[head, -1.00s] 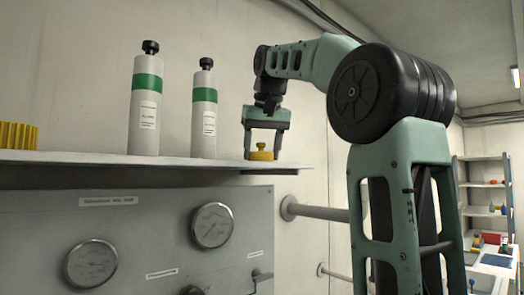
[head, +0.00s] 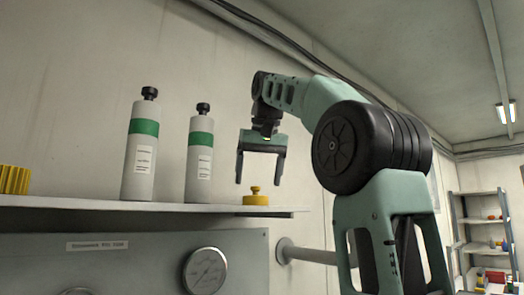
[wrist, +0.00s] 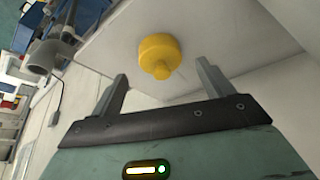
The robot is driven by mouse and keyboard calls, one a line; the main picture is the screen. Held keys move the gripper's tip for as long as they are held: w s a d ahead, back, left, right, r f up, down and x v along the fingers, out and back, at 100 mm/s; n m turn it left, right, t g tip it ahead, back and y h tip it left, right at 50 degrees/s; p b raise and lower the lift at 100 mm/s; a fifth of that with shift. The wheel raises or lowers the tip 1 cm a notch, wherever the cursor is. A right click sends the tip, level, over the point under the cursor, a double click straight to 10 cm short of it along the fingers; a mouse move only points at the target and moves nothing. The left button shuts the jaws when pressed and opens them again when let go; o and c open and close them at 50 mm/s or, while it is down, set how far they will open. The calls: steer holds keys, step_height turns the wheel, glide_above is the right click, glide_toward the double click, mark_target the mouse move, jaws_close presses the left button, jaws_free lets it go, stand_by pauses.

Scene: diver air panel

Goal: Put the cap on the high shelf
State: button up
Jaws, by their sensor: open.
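The yellow cap (head: 256,197), a disc with a small knob on top, sits upright on the high shelf (head: 100,203) near its right end. In the wrist view the cap (wrist: 159,55) rests on the pale shelf surface (wrist: 110,50), beyond the fingertips. My gripper (head: 259,183) is open and empty, above the cap and apart from it. The gripper's two fingers also show in the wrist view (wrist: 161,75), with nothing between them.
Two grey cylinders with green bands, one on the left (head: 141,145) and one nearer the cap (head: 199,155), stand on the shelf. A yellow ribbed object (head: 14,180) is at the far left. A gauge panel (head: 130,262) and a pipe (head: 310,254) are below.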

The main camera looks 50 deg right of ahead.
steer(key=p+v, duration=0.1)
steer(key=v, duration=0.6)
steer(key=shift+r+p, duration=0.2)
steer(key=shift+p, duration=0.15)
steer(key=shift+s, duration=0.1)
